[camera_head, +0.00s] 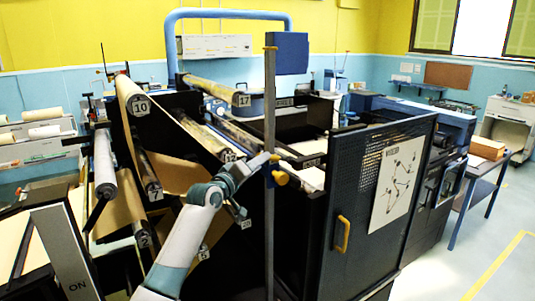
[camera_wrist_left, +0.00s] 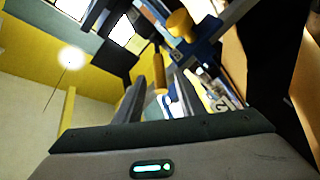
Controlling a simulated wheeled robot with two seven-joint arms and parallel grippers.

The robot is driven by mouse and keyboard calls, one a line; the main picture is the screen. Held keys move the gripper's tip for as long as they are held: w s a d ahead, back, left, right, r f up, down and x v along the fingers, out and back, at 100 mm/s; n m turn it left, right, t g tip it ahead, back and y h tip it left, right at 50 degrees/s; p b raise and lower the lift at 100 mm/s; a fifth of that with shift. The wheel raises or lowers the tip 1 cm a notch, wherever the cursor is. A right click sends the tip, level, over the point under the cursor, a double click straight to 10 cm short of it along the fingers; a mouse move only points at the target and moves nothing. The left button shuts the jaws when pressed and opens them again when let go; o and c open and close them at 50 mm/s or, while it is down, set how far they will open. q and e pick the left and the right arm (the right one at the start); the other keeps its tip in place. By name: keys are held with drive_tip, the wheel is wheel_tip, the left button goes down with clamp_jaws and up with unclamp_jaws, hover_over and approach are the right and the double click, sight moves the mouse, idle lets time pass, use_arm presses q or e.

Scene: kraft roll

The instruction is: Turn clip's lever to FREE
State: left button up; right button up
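A dark post (camera_head: 269,110) stands upright in the middle of the head view, with a small brass-yellow clip part (camera_head: 280,177) on it. In the left wrist view there is a yellow knob (camera_wrist_left: 180,25) on a dark blue body, and a thin yellow bar (camera_wrist_left: 158,72) below it. I cannot tell for sure which of these is the lever, and no FREE mark is legible. My left gripper (camera_head: 240,212) is close to the post, left of the clip part. In the wrist view its grey fingers (camera_wrist_left: 161,98) stand apart, with the yellow bar showing between them; contact is unclear. My right gripper is out of view.
A dark mesh door (camera_head: 350,215) with a yellow handle (camera_head: 343,234) stands right of the post. Numbered rollers and brown paper (camera_head: 125,214) are at the left. An ON panel (camera_head: 66,255) is at lower left. Open floor (camera_head: 470,255) lies at the right.

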use_arm(q)
drive_tip(key=shift+p+x, duration=0.75)
drive_tip(key=shift+x, duration=2)
clamp_jaws()
